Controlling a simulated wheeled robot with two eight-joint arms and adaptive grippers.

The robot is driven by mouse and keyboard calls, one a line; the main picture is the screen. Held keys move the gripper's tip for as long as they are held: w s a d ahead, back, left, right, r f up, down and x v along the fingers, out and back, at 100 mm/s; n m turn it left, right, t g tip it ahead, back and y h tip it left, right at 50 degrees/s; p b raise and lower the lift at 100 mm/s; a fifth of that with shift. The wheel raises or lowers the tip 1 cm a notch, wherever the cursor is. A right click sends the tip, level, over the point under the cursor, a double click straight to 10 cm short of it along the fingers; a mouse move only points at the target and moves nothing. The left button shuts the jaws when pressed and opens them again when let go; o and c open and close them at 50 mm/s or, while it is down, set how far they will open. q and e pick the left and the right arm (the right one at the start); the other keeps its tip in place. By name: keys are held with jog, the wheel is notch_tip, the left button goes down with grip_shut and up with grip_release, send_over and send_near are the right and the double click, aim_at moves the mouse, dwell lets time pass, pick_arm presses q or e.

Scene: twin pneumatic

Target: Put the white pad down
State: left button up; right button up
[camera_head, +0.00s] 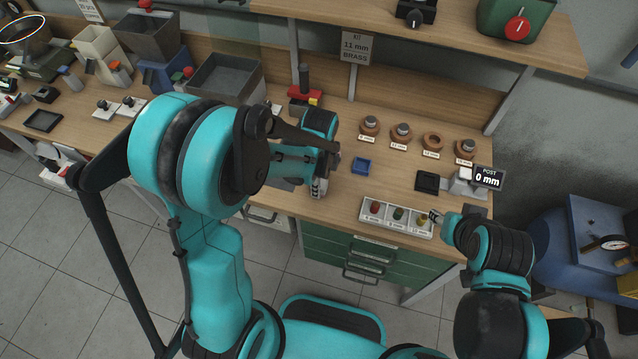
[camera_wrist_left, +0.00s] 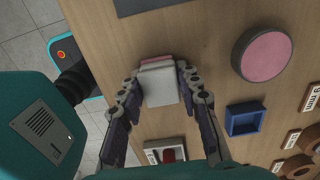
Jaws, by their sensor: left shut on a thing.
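The white pad (camera_wrist_left: 158,86) is between the two fingers of my left gripper (camera_wrist_left: 160,76) in the left wrist view. A pink edge shows along its far side. It is over the wooden bench; I cannot tell whether it touches the top. In the head view my left gripper (camera_head: 319,187) is low near the bench's front edge, left of the small blue tray, and its own arm hides part of it. My right gripper (camera_head: 436,216) is at the right end of the white rack; its finger opening is too small to judge.
A pink-topped round piece (camera_wrist_left: 264,54) and the blue tray (camera_head: 362,166) lie beside the left gripper. The white rack (camera_head: 386,226) holds several coloured pieces. Labelled copper-coloured rings (camera_head: 432,142) stand at the back. A black tray (camera_head: 427,181) and a gauge (camera_head: 467,182) are at the right.

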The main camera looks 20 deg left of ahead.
pick_arm(q)
jog(key=shift+f, duration=0.15)
jog(key=o, duration=1.2)
